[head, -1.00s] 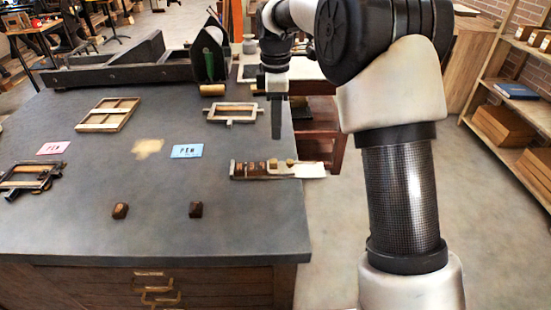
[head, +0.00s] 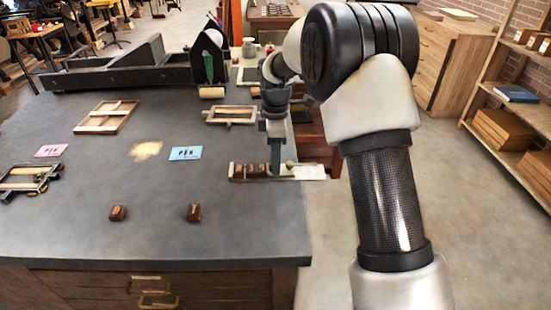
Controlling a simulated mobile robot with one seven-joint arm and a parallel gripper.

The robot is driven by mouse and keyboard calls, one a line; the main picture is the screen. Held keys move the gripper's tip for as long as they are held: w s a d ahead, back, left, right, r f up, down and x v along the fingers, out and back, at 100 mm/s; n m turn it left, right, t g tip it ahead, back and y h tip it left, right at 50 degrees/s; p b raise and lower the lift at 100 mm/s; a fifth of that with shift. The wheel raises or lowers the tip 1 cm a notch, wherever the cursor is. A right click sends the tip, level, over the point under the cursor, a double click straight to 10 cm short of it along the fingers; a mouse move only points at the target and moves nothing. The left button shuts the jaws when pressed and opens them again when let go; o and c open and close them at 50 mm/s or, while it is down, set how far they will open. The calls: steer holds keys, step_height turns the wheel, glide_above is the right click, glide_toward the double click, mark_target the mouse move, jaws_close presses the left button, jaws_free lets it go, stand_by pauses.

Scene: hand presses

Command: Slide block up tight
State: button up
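A narrow composing stick (head: 312,173) lies at the right edge of the grey table, its pale right end jutting past the edge. Several brown type blocks (head: 251,170) stand in a row in its left part. A small tan knob (head: 290,165) stands on it to their right. My gripper (head: 275,173) points straight down at the stick, between the brown blocks and the knob. Its fingers look like one narrow dark column, so their gap cannot be told. They cover the spot where a second small tan piece showed earlier; whether they touch it is unclear.
Two loose brown blocks (head: 118,213) (head: 194,212) lie near the table's front. Pink (head: 51,150) and blue (head: 186,153) cards lie on the table (head: 210,240). Wooden frames (head: 107,117) (head: 231,115) and a dark frame (head: 30,178) lie around. A press (head: 130,73) stands behind.

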jaws_close()
steer(key=shift+a+r+p, duration=0.2)
steer(key=shift+a+p, duration=0.1)
steer(key=shift+p, duration=0.15)
steer(key=shift+a+f, duration=0.1)
steer(key=shift+f, duration=0.05)
steer(key=shift+o, duration=0.4)
jaws_free()
step_height(320, 180, up, 17)
steer(key=p, duration=0.2)
steer(key=shift+r, duration=0.2)
